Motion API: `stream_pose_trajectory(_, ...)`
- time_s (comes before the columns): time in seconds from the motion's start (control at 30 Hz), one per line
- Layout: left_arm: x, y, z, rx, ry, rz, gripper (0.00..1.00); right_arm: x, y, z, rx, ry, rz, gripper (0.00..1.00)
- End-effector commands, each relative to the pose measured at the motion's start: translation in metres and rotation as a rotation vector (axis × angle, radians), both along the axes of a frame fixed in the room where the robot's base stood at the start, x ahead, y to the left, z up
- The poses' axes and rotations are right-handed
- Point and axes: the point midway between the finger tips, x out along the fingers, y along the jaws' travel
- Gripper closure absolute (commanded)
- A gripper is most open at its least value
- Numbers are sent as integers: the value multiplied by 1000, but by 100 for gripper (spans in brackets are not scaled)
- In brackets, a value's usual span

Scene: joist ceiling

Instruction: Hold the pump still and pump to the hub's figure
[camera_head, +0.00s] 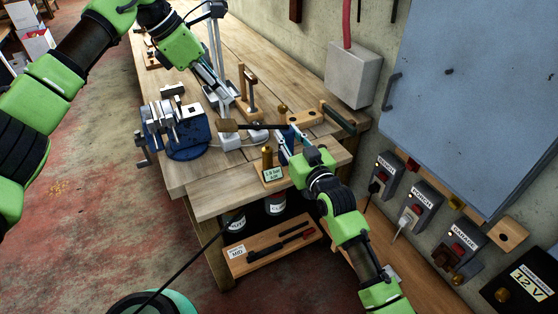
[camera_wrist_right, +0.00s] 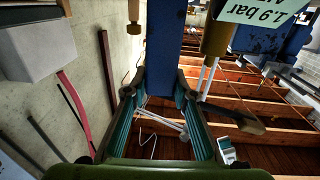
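A dark bar with a wooden paddle end (camera_head: 228,125) lies across the bench by pale hose. I cannot tell which parts make up the pump. My left gripper (camera_head: 228,98) points down beside a wooden stand (camera_head: 250,90); its fingertips are unclear. My right gripper (camera_wrist_right: 158,92) has its fingers on either side of a blue bar (camera_wrist_right: 165,45). Contact is unclear.
A blue vise (camera_head: 185,132) stands on the bench left of the grippers. A grey wall box (camera_head: 353,75) and a blue cabinet (camera_head: 460,90) are at the right. A wooden tray (camera_head: 265,252) sits below. Red-grey floor is open at the left.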

Motion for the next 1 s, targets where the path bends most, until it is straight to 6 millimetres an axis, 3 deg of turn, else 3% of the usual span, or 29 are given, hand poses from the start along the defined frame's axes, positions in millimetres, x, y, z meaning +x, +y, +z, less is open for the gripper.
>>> stream_pose_trajectory(0.03, 0, 0, 0, 0, 0, 0, 92, 0, 0, -1, 0, 1, 0, 62)
stream_pose_trajectory(0.07, 0, 0, 0, 0, 0, 0, 92, 0, 0, -1, 0, 1, 0, 56)
stream_pose_trajectory(0.53, 0, 0, 0, 0, 0, 0, 92, -8, -3, -1, 0, 1, 0, 56)
stream_pose_trajectory(0.67, 0, 0, 0, 0, 0, 0, 92, -25, -8, -1, 0, 2, 0, 56)
stream_pose_trajectory(1.0, 0, 0, 0, 0, 0, 0, 92, -88, -29, -1, -2, 3, 0, 56)
